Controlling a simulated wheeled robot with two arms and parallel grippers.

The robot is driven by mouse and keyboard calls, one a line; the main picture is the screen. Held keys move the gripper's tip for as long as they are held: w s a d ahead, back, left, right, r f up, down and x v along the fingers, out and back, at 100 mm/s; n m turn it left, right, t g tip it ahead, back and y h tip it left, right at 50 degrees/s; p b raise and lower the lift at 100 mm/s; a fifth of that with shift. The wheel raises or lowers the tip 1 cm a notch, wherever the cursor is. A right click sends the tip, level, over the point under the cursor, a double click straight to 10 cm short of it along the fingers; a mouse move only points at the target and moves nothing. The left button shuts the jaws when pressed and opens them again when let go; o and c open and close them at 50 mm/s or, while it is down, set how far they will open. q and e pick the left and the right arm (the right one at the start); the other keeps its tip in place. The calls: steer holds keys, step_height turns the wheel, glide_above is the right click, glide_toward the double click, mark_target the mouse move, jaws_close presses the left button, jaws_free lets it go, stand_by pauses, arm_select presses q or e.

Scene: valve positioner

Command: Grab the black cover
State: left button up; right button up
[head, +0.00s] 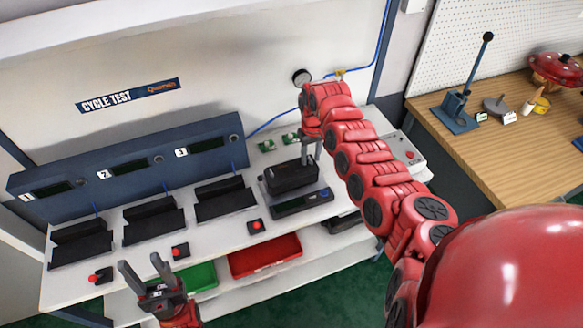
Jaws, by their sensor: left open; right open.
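A black box-shaped piece (290,176), which looks like the black cover, sits on the white bench at the right of the test stations. My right gripper (311,155) points down at its far right end, with the fingers open. I cannot tell whether the fingers touch the piece or stand around it. My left gripper (147,270) is open and empty, fingers up, in front of the bench's front edge at the lower left.
The white bench (215,232) carries several black cradles (155,222) and red buttons (256,226). A dark device with a small display (302,203) lies in front of the black piece. Green (197,278) and red (265,257) trays are on the shelf below. A wooden table (480,150) stands right.

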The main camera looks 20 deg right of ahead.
jaws_close()
stand_by(1.4)
